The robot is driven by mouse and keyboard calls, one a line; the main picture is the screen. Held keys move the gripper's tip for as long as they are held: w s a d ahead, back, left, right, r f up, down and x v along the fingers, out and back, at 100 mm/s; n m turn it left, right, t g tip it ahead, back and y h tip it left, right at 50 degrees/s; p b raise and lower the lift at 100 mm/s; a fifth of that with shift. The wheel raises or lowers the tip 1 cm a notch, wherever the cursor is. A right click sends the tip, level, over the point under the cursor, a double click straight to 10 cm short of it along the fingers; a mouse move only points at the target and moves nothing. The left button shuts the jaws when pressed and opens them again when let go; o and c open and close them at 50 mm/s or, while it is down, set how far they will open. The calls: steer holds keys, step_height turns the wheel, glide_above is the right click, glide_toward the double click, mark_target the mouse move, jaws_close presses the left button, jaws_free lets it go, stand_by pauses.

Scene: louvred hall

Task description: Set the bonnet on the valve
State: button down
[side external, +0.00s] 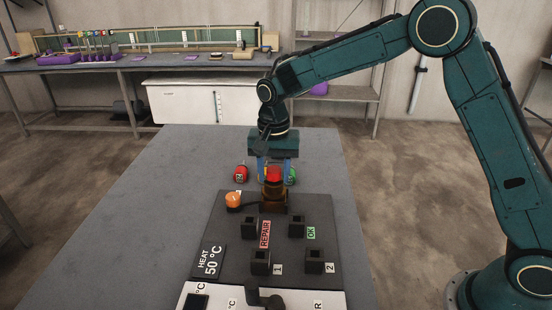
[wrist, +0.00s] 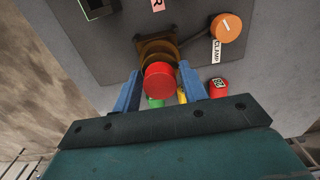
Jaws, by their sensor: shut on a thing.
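A red round-topped piece, the bonnet as far as I can tell, is between the blue fingers of my gripper (side external: 274,172); its red top (side external: 273,174) shows in the side view. In the wrist view the red cap (wrist: 159,82) sits between the fingertips of my gripper (wrist: 160,87). The brown valve (side external: 274,201) stands at the back of the dark panel, directly below the red piece in the side view. In the wrist view the brown valve (wrist: 155,46) shows partly behind the cap. The contact between bonnet and valve is hidden, so I cannot tell whether it is seated.
An orange CLAMP knob (side external: 233,199) is left of the valve. A red labelled piece (side external: 241,174) and a green piece (side external: 291,176) are on the table behind. Black sockets, including one by OK (side external: 297,228), stand on the panel (side external: 235,232). The table's left side is clear.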

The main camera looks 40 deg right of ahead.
mark_target(274, 170)
steer(key=c, duration=0.7)
jaws_free()
steer(key=shift+r, duration=0.1)
steer(key=shift+r, duration=2.4)
step_height(274, 170, up, 14)
